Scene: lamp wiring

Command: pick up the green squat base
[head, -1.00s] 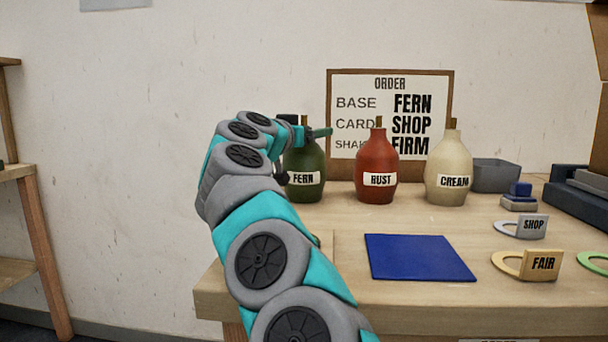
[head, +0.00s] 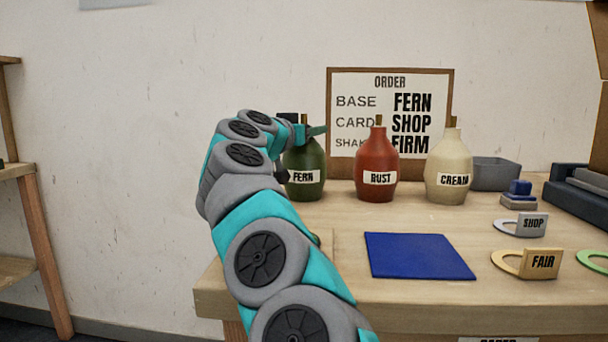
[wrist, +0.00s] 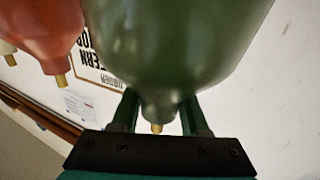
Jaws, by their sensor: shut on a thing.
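The green squat base (head: 305,172), labelled FERN, is a bottle-shaped vessel with a narrow neck at the left of a row on the table. It also fills the upper middle of the wrist view (wrist: 180,45). My gripper (head: 306,130) is at its top. In the wrist view my gripper's two fingers (wrist: 158,115) are on either side of the neck, shut on it. The base looks upright, and I cannot tell any gap between it and the table. My arm covers part of its left side.
A red base (head: 377,165) labelled RUST and a cream base (head: 450,170) labelled CREAM stand to the right. An order board (head: 390,84) is behind. A blue mat (head: 418,256) lies in front. Card holders labelled SHOP (head: 533,225) and FAIR (head: 540,264) stand at right.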

